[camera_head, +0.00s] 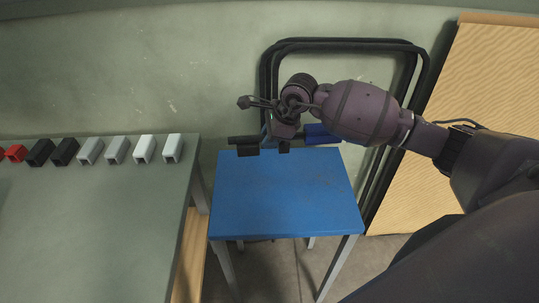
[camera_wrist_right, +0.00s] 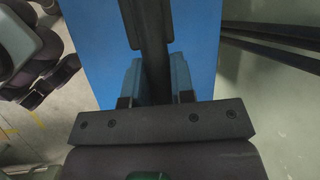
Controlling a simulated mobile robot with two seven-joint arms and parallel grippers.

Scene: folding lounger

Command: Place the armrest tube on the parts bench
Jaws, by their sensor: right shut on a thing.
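I cannot tell for sure whether the tube touches the bench. In the right wrist view the dark tube (camera_wrist_right: 152,40) runs between the two fingers, with the blue top (camera_wrist_right: 100,45) behind it. The gripper hides part of the tube. My left gripper is not in view.
A grey-green table (camera_head: 90,220) at left carries a row of several red, black, grey and white blocks (camera_head: 116,150). A black tubular frame (camera_head: 340,43) leans on the wall behind the blue bench. A wooden panel (camera_head: 480,80) stands at right. The blue top is bare.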

